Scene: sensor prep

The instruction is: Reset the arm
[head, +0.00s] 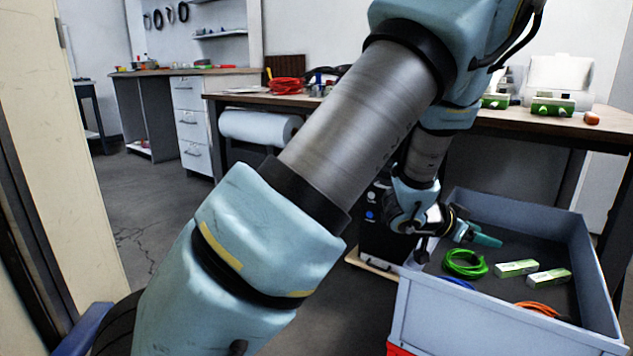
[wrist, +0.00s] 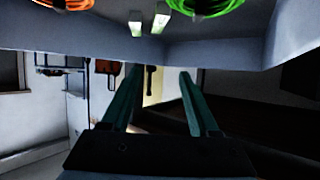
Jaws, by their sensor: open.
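My gripper (head: 482,238) is at the end of my arm, over the back left part of the grey-blue crate (head: 470,322) in the head view. Its teal fingers point right and look empty. In the wrist view the two fingers of my gripper (wrist: 162,82) stand apart with nothing between them. My arm crosses the middle of the head view and hides part of the bench and floor. A green cable coil (head: 465,264) lies in the crate just below the gripper, apart from it.
The crate also holds two white-green boxes (head: 516,268) (head: 548,278), an orange cable (head: 537,308) and a partly hidden blue cable (head: 457,284). A workbench (head: 545,122) stands behind it. A black device (head: 378,235) is left of the crate. Floor at left (head: 150,215) is clear.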

